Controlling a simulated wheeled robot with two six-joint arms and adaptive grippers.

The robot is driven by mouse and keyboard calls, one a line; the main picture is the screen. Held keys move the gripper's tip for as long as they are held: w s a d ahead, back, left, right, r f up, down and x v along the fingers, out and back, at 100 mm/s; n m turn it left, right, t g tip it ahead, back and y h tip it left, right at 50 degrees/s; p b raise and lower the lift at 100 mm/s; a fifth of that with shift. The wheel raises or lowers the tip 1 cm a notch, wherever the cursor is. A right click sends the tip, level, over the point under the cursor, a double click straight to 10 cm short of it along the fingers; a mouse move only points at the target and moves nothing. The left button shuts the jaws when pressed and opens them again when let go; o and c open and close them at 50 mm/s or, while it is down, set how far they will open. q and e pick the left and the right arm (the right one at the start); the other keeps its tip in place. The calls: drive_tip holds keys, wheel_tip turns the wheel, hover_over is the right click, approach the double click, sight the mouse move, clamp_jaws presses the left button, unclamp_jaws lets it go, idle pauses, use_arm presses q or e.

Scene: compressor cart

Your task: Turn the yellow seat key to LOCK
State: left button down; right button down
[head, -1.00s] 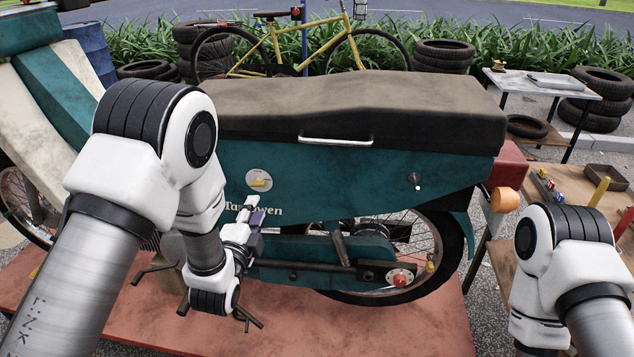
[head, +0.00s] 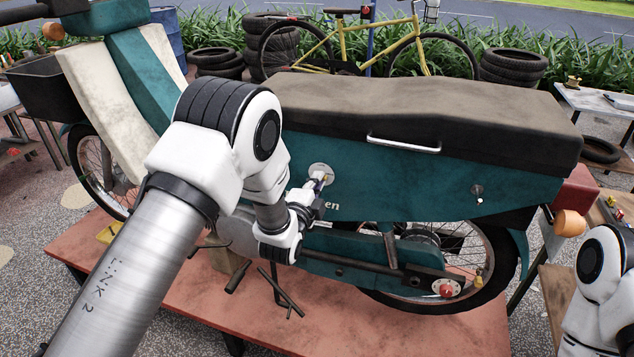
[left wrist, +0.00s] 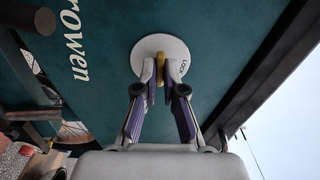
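The round white key plate (head: 319,168) is on the teal side panel below the seat. It also shows in the left wrist view (left wrist: 146,46), with the word LOCK to the right of the key. The yellow seat key (left wrist: 160,68) stands at the plate's middle, between the fingertips of my left gripper (left wrist: 160,78). Both fingertips appear to touch the key, one on each side, and cover part of it. In the head view my left gripper (head: 322,184) is at the plate and hides most of the key. My right gripper is out of view.
The motorcycle's dark seat (head: 420,105) with a metal handle (head: 403,144) overhangs the panel. Another small lock (head: 477,190) is farther right. The bike stands on a reddish platform (head: 420,325). Part of my right arm shows at the lower right.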

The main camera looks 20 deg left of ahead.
use_arm(q)
drive_tip(key=shift+f+n, duration=0.1)
drive_tip(key=shift+n, duration=0.2)
drive_tip(key=shift+s+f+n+b, duration=0.1)
drive_tip(key=shift+n+b, duration=1)
drive_tip(key=shift+n, duration=2.7)
drive_tip(key=shift+f+n+b, duration=0.1)
drive_tip(key=shift+n+b, duration=0.95)
drive_tip(key=shift+n, duration=2.75)
drive_tip(key=c, duration=1.4)
unclamp_jaws()
drive_tip(key=shift+o, duration=0.6)
drive_tip(key=shift+r, duration=0.15)
